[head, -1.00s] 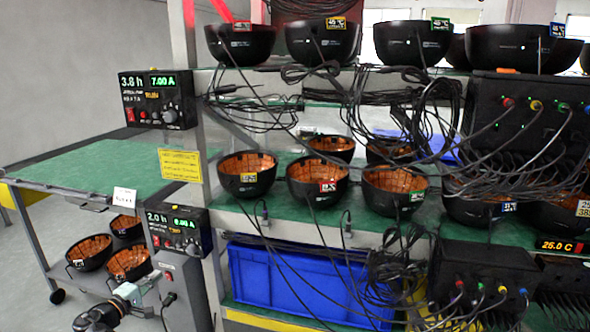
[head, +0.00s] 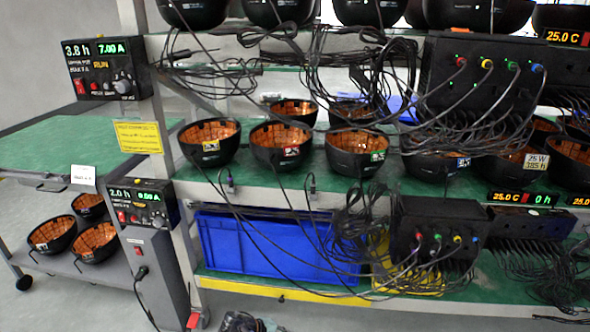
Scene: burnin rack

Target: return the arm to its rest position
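A small piece of what looks like my arm (head: 242,322) shows at the bottom edge of the head view, in front of the lower shelf of the rack. It is dark with a pale grey-green part beside it. Most of the arm is cut off below the frame. My gripper's fingers do not show, so I cannot see whether they are open or hold anything.
The rack's green middle shelf (head: 255,190) holds several black bowls with copper-tiled insides. Loose cables hang in front. A blue bin (head: 255,246) sits below. A green-topped cart (head: 50,145) stands left, with bare floor (head: 70,308) at the lower left.

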